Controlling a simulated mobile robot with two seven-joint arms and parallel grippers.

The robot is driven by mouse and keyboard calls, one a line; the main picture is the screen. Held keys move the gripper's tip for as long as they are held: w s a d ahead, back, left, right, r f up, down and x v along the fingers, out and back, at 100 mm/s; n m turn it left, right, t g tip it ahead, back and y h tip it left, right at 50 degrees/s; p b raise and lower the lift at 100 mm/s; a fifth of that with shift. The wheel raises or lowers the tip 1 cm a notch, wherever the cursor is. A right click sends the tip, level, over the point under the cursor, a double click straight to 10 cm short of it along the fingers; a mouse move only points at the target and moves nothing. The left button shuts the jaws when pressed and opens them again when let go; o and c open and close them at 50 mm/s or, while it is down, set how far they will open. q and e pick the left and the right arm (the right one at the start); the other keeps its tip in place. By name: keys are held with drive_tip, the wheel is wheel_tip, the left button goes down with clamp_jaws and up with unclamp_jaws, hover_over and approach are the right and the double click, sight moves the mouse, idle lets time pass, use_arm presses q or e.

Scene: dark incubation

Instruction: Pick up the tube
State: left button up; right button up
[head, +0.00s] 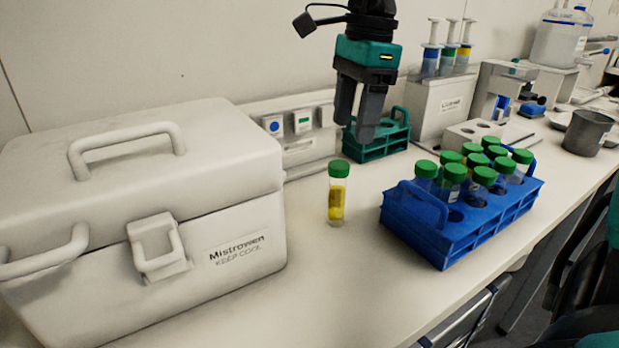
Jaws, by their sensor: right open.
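A tube (337,200) with a green cap and yellow contents stands upright on the white bench, between the white cooler box and the blue rack. My right gripper (355,126) hangs above and behind it in the picture, fingers pointing down. The fingers are open, with nothing between them, and apart from the tube. My left gripper is not in view.
A white cooler box (238,210) fills the left. A blue rack (470,238) with several green-capped tubes stands at right. A teal rack (385,151) is behind the gripper, near a pipette stand (435,112). Bench in front of the tube is clear.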

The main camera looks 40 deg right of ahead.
sight(344, 164)
drive_tip(key=shift+w+f, duration=0.1)
drive_tip(key=shift+w, duration=0.15)
drive_tip(key=f, duration=0.2)
drive_tip(key=f+b, duration=0.1)
drive_tip(key=f, duration=0.3)
drive_tip(key=shift+a+f, duration=0.25)
drive_tip(key=shift+a, duration=0.1)
drive_tip(key=shift+a+f, duration=0.1)
drive_tip(key=shift+f, duration=0.45)
drive_tip(key=f, duration=0.3)
drive_tip(key=f+b, duration=0.1)
drive_tip(key=f, duration=0.1)
drive_tip(key=shift+w+a, duration=0.2)
drive_tip(key=shift+a, duration=0.15)
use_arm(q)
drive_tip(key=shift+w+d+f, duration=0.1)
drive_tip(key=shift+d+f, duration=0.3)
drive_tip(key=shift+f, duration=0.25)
use_arm(e)
drive_tip(key=shift+c, duration=0.2)
drive_tip(key=shift+r, duration=0.1)
drive_tip(key=c, duration=0.4)
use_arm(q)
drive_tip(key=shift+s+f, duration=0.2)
use_arm(e)
drive_tip(key=c, duration=0.6)
